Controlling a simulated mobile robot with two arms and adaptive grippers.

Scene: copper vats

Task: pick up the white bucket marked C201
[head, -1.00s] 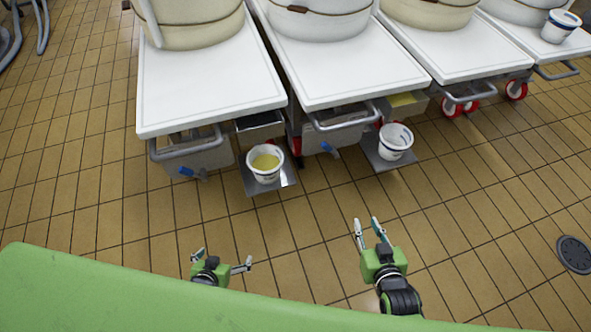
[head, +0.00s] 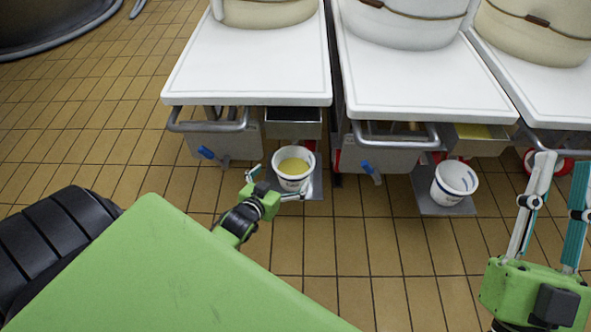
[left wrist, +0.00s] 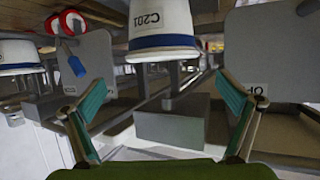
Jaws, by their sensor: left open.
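The white bucket marked C201 (left wrist: 160,25) shows at the top middle of the left wrist view, with a blue band near its rim. It appears to be the bucket with yellow contents (head: 292,182) in the head view, where its mark is unreadable. It stands upright on a small metal ledge. My left gripper (head: 279,183) is open at its near side, with its fingers spread. In the left wrist view, the bucket is beyond the gap between the fingers, not gripped. My right gripper (head: 565,162) is open and empty at the far right.
A second white bucket (head: 455,184), seemingly empty, stands on another ledge (head: 428,205) to the right. White-topped carts (head: 250,75) bearing large vats stand behind, with metal handles (head: 208,126) and blue valve levers (head: 208,153) jutting out. Tiled floor is clear at left.

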